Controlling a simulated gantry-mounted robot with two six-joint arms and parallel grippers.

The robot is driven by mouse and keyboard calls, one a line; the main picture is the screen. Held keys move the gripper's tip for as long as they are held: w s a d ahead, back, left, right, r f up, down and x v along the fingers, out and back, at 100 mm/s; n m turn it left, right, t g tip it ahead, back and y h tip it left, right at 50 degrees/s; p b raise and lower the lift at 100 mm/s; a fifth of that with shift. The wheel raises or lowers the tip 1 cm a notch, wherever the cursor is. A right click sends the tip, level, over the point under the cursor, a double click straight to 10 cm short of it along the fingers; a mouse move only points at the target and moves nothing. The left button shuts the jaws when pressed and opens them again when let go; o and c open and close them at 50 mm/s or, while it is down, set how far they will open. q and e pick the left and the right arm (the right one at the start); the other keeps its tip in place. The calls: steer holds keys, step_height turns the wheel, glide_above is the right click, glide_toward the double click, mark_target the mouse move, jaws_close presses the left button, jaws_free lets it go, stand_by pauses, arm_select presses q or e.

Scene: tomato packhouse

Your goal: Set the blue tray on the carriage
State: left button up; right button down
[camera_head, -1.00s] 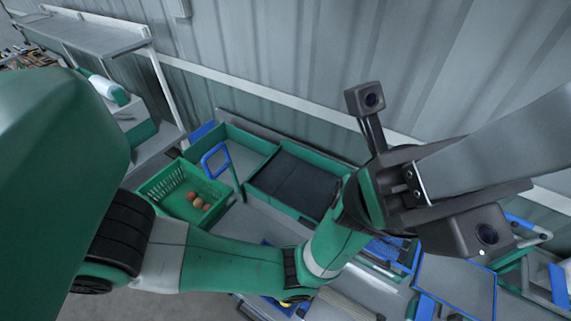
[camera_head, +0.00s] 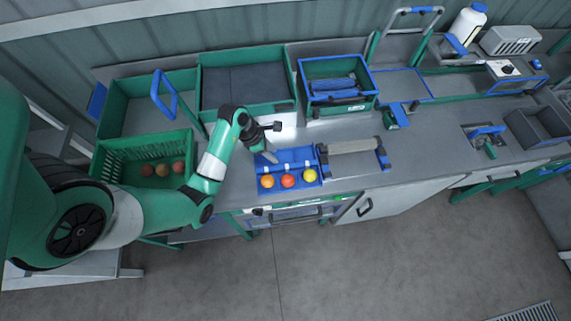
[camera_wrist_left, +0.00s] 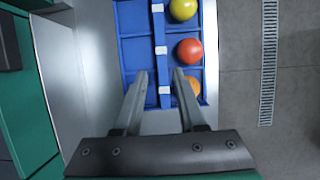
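The blue tray (camera_head: 296,156) lies on the grey bench in the head view. Its front row holds an orange tomato (camera_head: 267,181), a red one (camera_head: 289,180) and a yellow one (camera_head: 310,175); its back compartments look empty. My left gripper (camera_head: 268,156) points down at the tray's left end. In the left wrist view, its two fingers (camera_wrist_left: 160,75) are apart, one either side of the tray's (camera_wrist_left: 134,52) middle bar (camera_wrist_left: 161,60). I cannot tell whether they touch it. My right gripper is not in view. I cannot tell which fixture is the carriage.
A grey roller-like unit with blue ends (camera_head: 352,147) stands right beside the tray. A green crate with tomatoes (camera_head: 115,160) is at left. Green bins (camera_head: 247,108) and a blue-rimmed box (camera_head: 338,67) stand behind. The bench's right part holds more fixtures.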

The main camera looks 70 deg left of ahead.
arm_select(q)
steer(key=b, duration=0.2)
glide_above(286, 167)
steer(key=s+a, duration=0.1)
steer(key=s, duration=0.1)
step_height(286, 167, down, 5)
steer(key=shift+s+f, duration=0.1)
steer(key=shift+s, duration=0.05)
steer(key=shift+f, duration=0.3)
steer(key=b+x, duration=0.2)
steer(key=x, duration=0.3)
steer(key=shift+d, duration=0.2)
jaws_close()
